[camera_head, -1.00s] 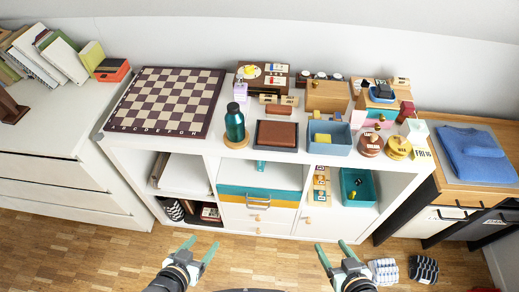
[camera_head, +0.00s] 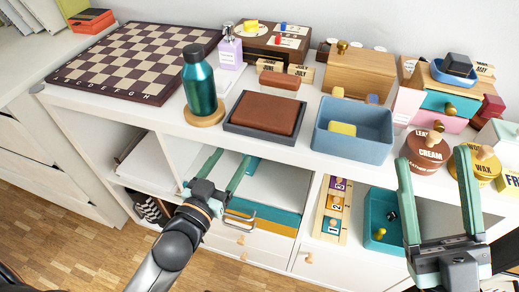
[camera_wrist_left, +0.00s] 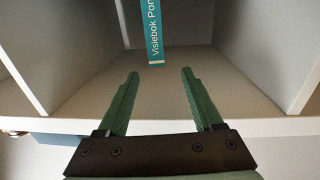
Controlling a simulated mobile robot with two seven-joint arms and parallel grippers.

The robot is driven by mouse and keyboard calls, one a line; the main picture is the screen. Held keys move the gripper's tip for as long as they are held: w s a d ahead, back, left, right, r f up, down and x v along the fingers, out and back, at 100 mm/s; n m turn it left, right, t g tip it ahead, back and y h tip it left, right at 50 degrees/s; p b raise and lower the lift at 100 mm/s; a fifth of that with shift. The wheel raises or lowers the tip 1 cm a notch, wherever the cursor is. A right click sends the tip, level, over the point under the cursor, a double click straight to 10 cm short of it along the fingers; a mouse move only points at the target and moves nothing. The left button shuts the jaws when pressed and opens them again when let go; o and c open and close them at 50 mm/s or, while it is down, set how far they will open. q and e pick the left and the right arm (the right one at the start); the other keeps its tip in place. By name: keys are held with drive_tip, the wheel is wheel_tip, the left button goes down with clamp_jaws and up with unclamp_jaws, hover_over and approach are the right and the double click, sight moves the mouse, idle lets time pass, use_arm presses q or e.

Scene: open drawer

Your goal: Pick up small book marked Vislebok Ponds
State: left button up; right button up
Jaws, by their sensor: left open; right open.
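The small teal book (camera_wrist_left: 154,38) shows its spine in the left wrist view, with "Vislebok Pon" readable and the rest cut off by the top edge. It is inside a white shelf compartment (camera_wrist_left: 225,85). My left gripper (camera_wrist_left: 160,73) is open and empty at the compartment's mouth, its fingers pointing in towards the book with a gap between. In the head view my left gripper (camera_head: 228,163) is in front of the middle compartment, below the shelf top, and the book is mostly hidden there. My right gripper (camera_head: 434,160) is open and empty at the right, in front of the shelf's top edge.
The white shelf top (camera_head: 270,155) overhangs the compartment. It carries a green bottle (camera_head: 200,85), a brown box (camera_head: 265,113), a blue bin (camera_head: 352,140) and a chessboard (camera_head: 140,60). Drawers lie below the compartment, and a teal bin (camera_head: 378,215) is to the right.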

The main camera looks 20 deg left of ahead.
use_arm(q)
drive_tip(key=w, duration=0.5)
drive_tip(key=w+d+b, duration=0.1)
drive_tip(key=w, duration=0.1)
drive_tip(key=shift+w, duration=0.25)
drive_tip(key=w+b, duration=0.1)
drive_tip(key=w, duration=0.1)
drive_tip(key=w+d, duration=0.1)
drive_tip(key=w, duration=0.1)
drive_tip(key=shift+w+r+b, duration=0.1)
drive_tip(key=shift+b, duration=0.25)
drive_tip(key=shift+w, duration=0.45)
drive_tip(key=shift+c, duration=0.3)
clamp_jaws()
drive_tip(key=shift+r, duration=0.1)
